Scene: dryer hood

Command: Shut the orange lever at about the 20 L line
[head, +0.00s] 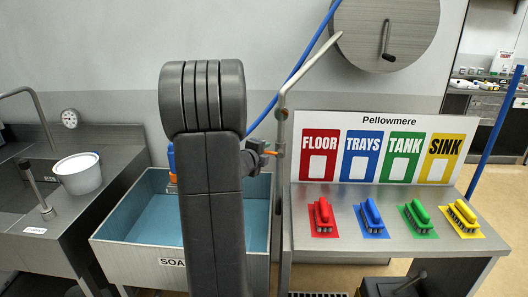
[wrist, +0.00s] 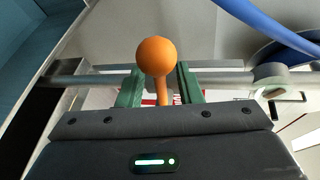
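The orange lever (head: 269,153) sits on the metal pipe by the soak sink, just right of my arm in the head view. In the wrist view its round orange knob (wrist: 157,56) and short stem lie between the two green fingers of my gripper (wrist: 161,88). The fingers are apart, with a visible gap on each side of the stem. My arm hides much of the gripper in the head view. The soak sink (head: 118,257) holds blue liquid (head: 150,218). My arm covers part of it, and I cannot make out any litre lines.
A metal bench (head: 345,243) at right holds red, blue, green and yellow brushes (head: 372,215) below a label board (head: 380,122). A white bucket (head: 80,174) stands on the left counter. A bent pipe (head: 300,75) and blue hose (head: 305,55) rise beside my arm.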

